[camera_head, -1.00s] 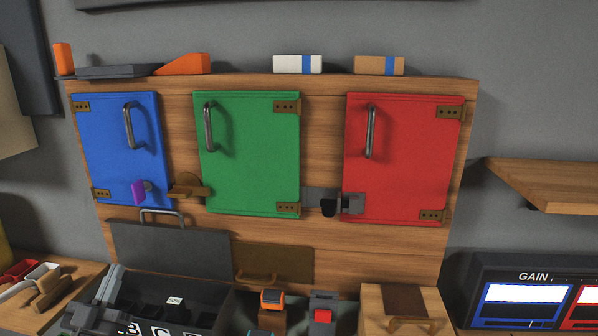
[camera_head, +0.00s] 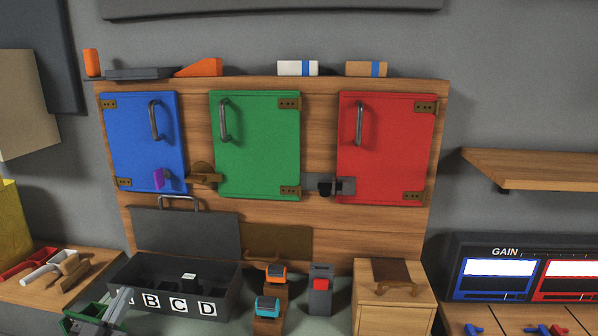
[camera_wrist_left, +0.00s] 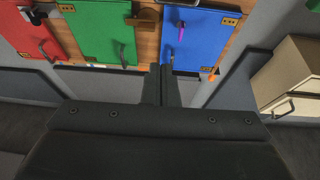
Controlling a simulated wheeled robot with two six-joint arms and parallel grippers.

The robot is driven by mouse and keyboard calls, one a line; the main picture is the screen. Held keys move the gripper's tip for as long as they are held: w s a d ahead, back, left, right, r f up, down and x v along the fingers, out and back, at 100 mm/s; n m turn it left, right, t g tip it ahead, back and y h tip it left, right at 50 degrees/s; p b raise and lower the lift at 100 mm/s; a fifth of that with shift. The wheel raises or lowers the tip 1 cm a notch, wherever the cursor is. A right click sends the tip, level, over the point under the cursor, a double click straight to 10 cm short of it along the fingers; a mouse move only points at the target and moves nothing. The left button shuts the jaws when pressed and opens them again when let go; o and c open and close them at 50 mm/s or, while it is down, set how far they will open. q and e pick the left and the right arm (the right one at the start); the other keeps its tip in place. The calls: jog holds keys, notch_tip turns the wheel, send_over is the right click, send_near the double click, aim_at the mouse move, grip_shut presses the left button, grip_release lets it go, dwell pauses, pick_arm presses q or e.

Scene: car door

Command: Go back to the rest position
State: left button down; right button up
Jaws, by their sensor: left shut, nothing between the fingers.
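My left gripper (camera_wrist_left: 161,70) shows in the left wrist view as two dark fingers pressed together, with nothing between them. It points toward the board with the doors and is apart from it. The blue door (camera_head: 143,130), the green door (camera_head: 257,145) and the red door (camera_head: 385,150) are closed on the wooden board (camera_head: 320,225) in the head view. They also show upside down in the left wrist view. A purple piece (camera_head: 159,178) sits at the blue door's lower edge. My right gripper is out of view.
A dark box (camera_head: 225,275) with letters stands below the board. Small orange and blue devices (camera_head: 268,305), a red-buttoned block (camera_head: 320,290) and a wooden drawer box (camera_head: 395,300) stand to its right. A shelf (camera_head: 540,175) juts out at right above the GAIN panel (camera_head: 505,250).

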pick_arm(q)
jog(key=s+d+f+g+y, duration=0.1)
jog(key=s+d+f+g, duration=0.2)
jog(key=s+f+g, duration=0.4)
jog(key=s+d+f+g, duration=0.3)
jog(key=s+d+f, duration=0.1)
jog(key=f, duration=0.5)
jog(key=s+a+f+n+g+y, duration=0.1)
jog(key=s+f+g+y, duration=0.2)
jog(key=s, duration=0.7)
jog(key=s+f+n+g+y, duration=0.1)
jog(key=s+f+g, duration=0.4)
jog(key=s, duration=0.6)
notch_tip(320, 180, down, 22)
jog(key=a+g, duration=0.2)
jog(key=s+d+f+g+h, duration=0.1)
jog(key=s+f, duration=1.3)
jog(key=f, duration=0.3)
jog(key=shift+s+d, duration=0.2)
jog(key=shift+s, duration=0.05)
